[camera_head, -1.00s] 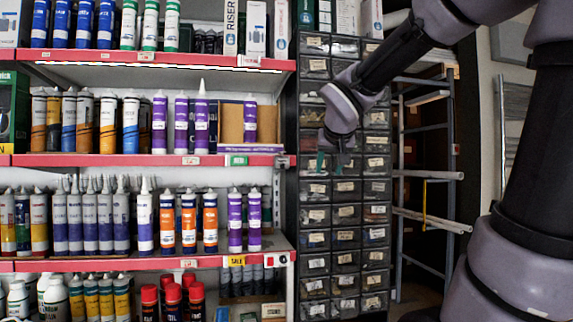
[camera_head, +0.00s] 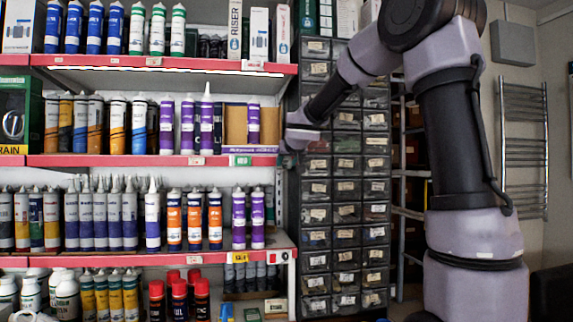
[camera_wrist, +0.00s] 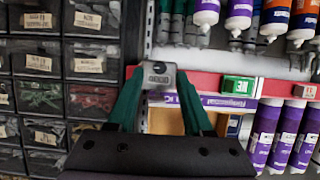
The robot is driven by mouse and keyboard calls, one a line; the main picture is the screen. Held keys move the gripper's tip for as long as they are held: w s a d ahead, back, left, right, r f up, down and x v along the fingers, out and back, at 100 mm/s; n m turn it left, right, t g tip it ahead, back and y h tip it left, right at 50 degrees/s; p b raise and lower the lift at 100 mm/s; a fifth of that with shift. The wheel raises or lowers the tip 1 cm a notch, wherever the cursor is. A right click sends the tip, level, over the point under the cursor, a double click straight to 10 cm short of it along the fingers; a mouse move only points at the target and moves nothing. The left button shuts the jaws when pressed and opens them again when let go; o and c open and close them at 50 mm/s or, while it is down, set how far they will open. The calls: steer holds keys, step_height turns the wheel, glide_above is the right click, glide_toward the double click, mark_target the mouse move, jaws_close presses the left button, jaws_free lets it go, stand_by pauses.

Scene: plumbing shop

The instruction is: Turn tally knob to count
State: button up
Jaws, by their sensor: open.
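The tally counter (camera_wrist: 158,76) is a small grey box with a digit window, on the end of the red shelf edge (camera_wrist: 215,84) in the wrist view. Its digits are too small to read, and I cannot make out its knob. My gripper (camera_wrist: 165,72) is open, with one green finger on each side of the counter. I cannot tell whether the fingers touch it. In the head view my wrist (camera_head: 300,138) is at the right end of the middle red shelf edge (camera_head: 130,160) and covers most of the counter.
Shelves of cartridges fill the left, with purple tubes (camera_head: 187,125) close to my gripper. A green label (camera_wrist: 239,89) sits on the shelf edge beside the counter. A dark cabinet of small drawers (camera_head: 346,190) stands close on the right. A metal towel rail (camera_head: 523,150) hangs further right.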

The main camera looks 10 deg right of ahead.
steer(key=shift+w+f, duration=0.2)
steer(key=shift+w, duration=0.45)
jaws_close()
